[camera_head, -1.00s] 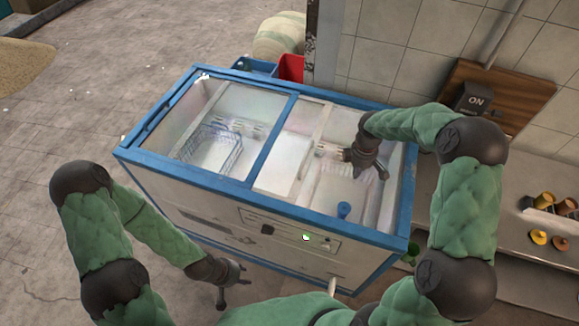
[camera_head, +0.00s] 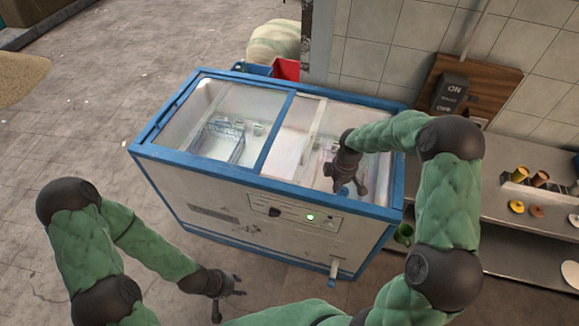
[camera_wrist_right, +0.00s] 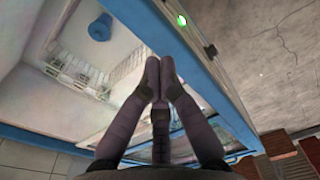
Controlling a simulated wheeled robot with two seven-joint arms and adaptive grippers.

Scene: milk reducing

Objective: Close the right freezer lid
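The chest freezer (camera_head: 245,222) has a blue rim and two glazed top sections. The left glass section (camera_head: 200,110) shows a wire basket beneath it. The right section (camera_head: 285,150) shows pale inner walls and a white bar; I cannot tell how far its lid is slid. My right gripper (camera_head: 351,190) is over the right section near the front rim. In the right wrist view its fingers (camera_wrist_right: 159,62) are together, with nothing between them, beside the blue rim (camera_wrist_right: 205,85). My left gripper (camera_head: 228,304) is open and empty, in front of the freezer.
A small blue cylinder (camera_wrist_right: 100,27) shows inside the freezer. A tiled wall and a switch box (camera_head: 450,92) stand behind right. A shelf (camera_head: 510,228) with small cups lies to the right.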

